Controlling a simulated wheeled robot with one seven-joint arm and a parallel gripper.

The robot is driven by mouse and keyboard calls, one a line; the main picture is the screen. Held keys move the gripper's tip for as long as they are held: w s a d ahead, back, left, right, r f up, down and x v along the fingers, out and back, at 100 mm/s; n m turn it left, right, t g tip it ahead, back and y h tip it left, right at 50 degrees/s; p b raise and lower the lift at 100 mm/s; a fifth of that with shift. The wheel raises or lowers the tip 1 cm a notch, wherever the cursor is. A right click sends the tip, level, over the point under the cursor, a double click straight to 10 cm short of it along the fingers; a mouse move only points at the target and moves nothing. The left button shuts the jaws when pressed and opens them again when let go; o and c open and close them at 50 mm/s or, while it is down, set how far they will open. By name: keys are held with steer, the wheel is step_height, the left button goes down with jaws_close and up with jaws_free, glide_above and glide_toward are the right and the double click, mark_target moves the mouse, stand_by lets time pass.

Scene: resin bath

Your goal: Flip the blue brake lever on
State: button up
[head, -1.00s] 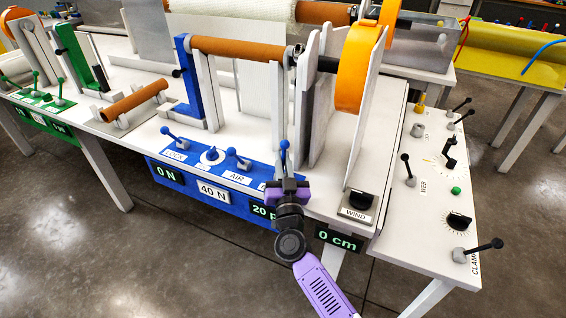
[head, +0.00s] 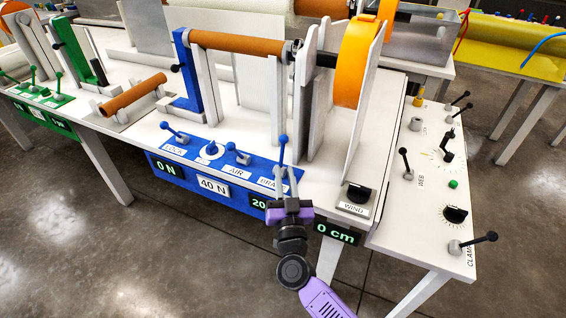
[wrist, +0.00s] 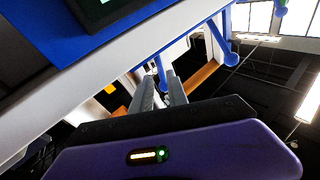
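The blue brake lever (head: 282,151) stands upright with a round knob, at the right end of the blue panel (head: 215,162) in the head view. Its label is partly covered by my gripper. My gripper (head: 286,172) is in front of the panel's right end, its two grey fingers pointing up toward the lever's lower part. In the wrist view, the fingers of my gripper (wrist: 163,80) are apart, with a blue knobbed lever showing in line with the gap. I cannot tell whether they touch it, or which lever it is.
The blue AIR lever (head: 238,153) and LOCK lever (head: 173,132) stand left on the same panel. Pale upright plates and an orange roll (head: 358,62) rise behind. Open floor lies in front of the bench.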

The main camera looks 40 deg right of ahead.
mark_target(282, 154)
steer(key=shift+s+a+f, duration=0.1)
steer(key=shift+s+a, duration=0.2)
steer(key=shift+s, duration=0.05)
